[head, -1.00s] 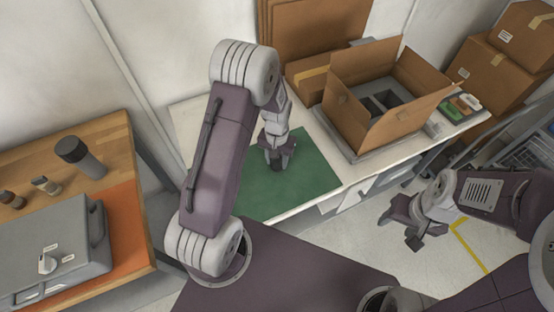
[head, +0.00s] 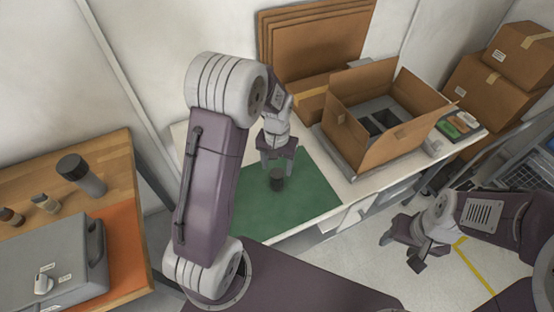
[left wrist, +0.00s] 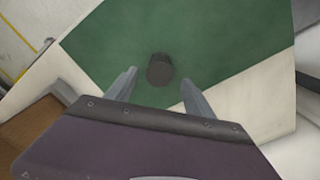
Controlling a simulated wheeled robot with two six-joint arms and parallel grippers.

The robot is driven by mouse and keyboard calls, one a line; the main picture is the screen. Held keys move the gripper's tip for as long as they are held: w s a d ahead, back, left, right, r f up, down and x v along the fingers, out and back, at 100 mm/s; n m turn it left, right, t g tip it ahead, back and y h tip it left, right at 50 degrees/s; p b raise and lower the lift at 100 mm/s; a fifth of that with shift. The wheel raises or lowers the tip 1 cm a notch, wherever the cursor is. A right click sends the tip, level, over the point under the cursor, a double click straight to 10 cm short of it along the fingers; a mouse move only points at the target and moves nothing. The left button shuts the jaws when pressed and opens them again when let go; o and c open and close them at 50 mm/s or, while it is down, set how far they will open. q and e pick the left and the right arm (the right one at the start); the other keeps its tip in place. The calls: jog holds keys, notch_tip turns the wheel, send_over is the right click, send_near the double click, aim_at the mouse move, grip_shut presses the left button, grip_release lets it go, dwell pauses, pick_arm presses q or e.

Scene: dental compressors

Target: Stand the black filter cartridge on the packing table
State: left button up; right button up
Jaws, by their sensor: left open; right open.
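The black filter cartridge (head: 277,181) stands upright on the green mat of the white packing table (head: 185,140). It also shows from above in the left wrist view (left wrist: 160,70), on the green mat. My left gripper (head: 277,161) is open just above and behind the cartridge. In the left wrist view its two fingers (left wrist: 157,92) are spread apart, and the cartridge lies beyond their tips, clear of them. My right gripper (head: 402,248) is open and empty over the floor to the right.
An open cardboard box (head: 350,135) stands on the packing table right of the green mat (head: 310,190). Flat cardboard (head: 315,40) leans behind. A wooden bench (head: 105,150) at left holds a grey case (head: 45,265) and a dark-capped cylinder (head: 82,175).

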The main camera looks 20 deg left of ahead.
pick_arm(q)
notch_tip(320, 180, up, 4)
jog(key=shift+f, duration=0.2)
jog(key=s+d+t, duration=0.1)
jog(key=s+d, duration=0.1)
jog(key=s, duration=1)
jog(key=shift+s, duration=0.25)
jog(key=shift+s+d, duration=0.1)
jog(key=shift+s, duration=0.05)
dwell(2.3)
